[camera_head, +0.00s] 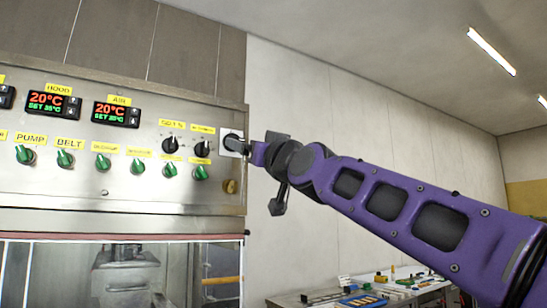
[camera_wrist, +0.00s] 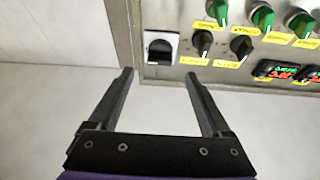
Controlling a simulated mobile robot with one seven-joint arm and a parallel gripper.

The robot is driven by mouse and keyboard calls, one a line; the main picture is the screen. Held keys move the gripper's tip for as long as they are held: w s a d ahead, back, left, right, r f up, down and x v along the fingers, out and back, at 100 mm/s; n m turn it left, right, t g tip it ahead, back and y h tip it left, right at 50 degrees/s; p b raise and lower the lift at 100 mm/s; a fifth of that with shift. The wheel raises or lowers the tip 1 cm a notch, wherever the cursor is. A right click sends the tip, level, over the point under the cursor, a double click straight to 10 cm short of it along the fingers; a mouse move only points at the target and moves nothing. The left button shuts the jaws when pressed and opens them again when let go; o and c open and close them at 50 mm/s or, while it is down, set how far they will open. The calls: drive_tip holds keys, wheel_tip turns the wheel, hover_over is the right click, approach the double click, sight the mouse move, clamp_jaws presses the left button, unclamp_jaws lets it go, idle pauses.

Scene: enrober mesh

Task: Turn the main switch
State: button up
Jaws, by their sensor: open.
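The main switch (camera_head: 232,143) is a black knob on a white square plate at the right end of the steel control panel. In the wrist view the main switch (camera_wrist: 160,50) shows upside down near the panel's edge, just beyond my fingertips. My gripper (camera_wrist: 158,74) is open and empty, its two dark fingers pointing at the switch with a gap between them. In the head view my gripper (camera_head: 248,148) is at the panel's right edge, beside the switch, and partly hides the plate's right side.
Black knobs (camera_head: 170,146) and green knobs (camera_head: 170,170) with yellow labels sit left of the switch. Temperature displays (camera_head: 117,114) are farther left. A round brass-coloured part (camera_head: 231,187) is below the switch. A cluttered bench (camera_head: 330,297) stands at lower right, before a pale wall.

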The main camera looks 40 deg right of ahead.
drive_tip(key=v, duration=1)
drive_tip(key=shift+s, duration=0.1)
